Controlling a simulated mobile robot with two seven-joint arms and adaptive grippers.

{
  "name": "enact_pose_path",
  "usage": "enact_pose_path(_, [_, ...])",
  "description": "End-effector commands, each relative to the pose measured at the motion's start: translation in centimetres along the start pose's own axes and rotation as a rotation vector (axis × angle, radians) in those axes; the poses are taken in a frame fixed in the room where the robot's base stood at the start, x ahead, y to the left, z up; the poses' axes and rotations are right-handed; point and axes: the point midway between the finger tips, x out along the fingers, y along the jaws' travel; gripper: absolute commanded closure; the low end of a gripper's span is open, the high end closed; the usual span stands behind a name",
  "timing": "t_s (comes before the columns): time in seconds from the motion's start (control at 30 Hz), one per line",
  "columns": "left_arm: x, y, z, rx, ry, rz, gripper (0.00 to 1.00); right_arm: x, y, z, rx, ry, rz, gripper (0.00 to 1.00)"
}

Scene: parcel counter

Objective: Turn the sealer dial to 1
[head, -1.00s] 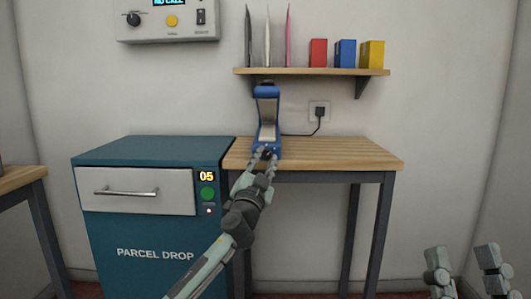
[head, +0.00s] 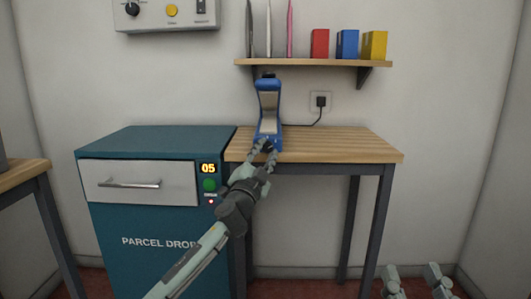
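The blue sealer (head: 268,109) stands at the left end of the wooden table, its lid raised and its cable running to the wall socket. A dark dial at its front is mostly hidden by my gripper, so its setting cannot be read. My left gripper (head: 266,147) is at the front of the sealer, its two fingers apart on either side of the dial area. I cannot tell whether they touch the dial. My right gripper (head: 416,276) is low at the bottom right, away from the table, with its two fingers wide apart and empty.
The teal parcel drop cabinet (head: 150,210) stands left of the wooden table (head: 345,145). A shelf (head: 310,63) above holds envelopes and red, blue and yellow boxes. A control panel (head: 165,12) hangs at upper left. The table's right side is clear.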

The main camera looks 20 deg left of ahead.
Motion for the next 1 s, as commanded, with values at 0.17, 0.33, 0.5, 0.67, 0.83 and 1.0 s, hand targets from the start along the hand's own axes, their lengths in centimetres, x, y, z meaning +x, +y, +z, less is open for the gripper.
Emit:
enact_pose_path(0.17, [0.0,0.0,0.0,0.000,0.000,0.000,0.53,0.0,0.0,0.0,0.000,0.001,0.000,0.60])
enact_pose_path(0.33, [0.0,0.0,0.0,-0.001,0.000,0.000,0.53,0.0,0.0,0.0,0.000,0.001,0.000,0.60])
enact_pose_path(0.5, [-0.8,0.1,0.0,-0.001,0.000,0.001,0.53,0.0,0.1,0.0,-0.001,0.000,0.001,0.60])
enact_pose_path(0.67, [-3.6,0.2,0.1,-0.001,-0.002,0.003,0.53,0.0,0.0,0.0,-0.001,0.001,0.000,0.60])
enact_pose_path(0.83, [-7.4,0.1,0.1,-0.002,-0.001,0.003,0.53,0.0,0.0,0.0,-0.001,0.001,0.000,0.60])
enact_pose_path(1.0, [-10.4,0.1,0.1,-0.002,-0.002,0.002,0.53,0.0,0.0,0.0,0.000,0.001,0.000,0.60])
